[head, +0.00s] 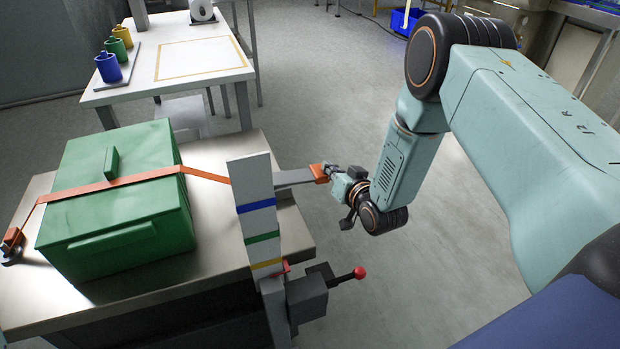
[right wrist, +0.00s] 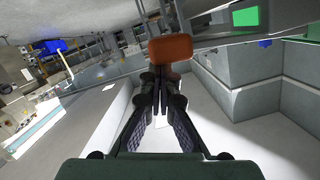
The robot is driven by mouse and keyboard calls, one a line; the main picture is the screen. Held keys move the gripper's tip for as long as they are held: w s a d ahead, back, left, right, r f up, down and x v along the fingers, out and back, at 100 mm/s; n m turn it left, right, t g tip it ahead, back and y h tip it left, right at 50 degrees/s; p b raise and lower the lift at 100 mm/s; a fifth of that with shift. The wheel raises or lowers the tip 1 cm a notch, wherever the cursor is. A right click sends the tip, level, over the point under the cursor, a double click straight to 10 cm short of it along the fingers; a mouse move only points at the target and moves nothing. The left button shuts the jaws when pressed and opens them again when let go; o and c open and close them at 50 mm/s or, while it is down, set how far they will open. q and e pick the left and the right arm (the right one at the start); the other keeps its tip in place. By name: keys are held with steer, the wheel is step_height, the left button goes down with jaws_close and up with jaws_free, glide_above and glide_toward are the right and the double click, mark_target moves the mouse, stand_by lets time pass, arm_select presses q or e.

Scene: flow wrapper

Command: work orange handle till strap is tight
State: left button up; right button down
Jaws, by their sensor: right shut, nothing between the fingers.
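The orange handle (head: 320,173) is the end of a grey lever (head: 293,177) that sticks out to the right of a white post. In the right wrist view the orange handle (right wrist: 170,48) sits right in front of my fingertips. My right gripper (head: 341,177) is shut and empty, close against the handle's end; I cannot tell whether it touches. It also shows in the right wrist view (right wrist: 160,80). The orange strap (head: 110,184) runs over a green lidded box (head: 100,225) from an orange hook (head: 12,238) to the post. My left gripper is out of view.
The white post (head: 252,180) has blue, green and yellow bands. Below it a grey block carries a red-knobbed lever (head: 358,273). The box stands on a metal table (head: 215,262). Behind is a white table (head: 190,62) with coloured cups.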

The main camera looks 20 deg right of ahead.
steer(key=p+v, duration=0.2)
steer(key=v, duration=0.8)
steer(key=shift+d+r+p, duration=0.2)
steer(key=shift+p, duration=0.2)
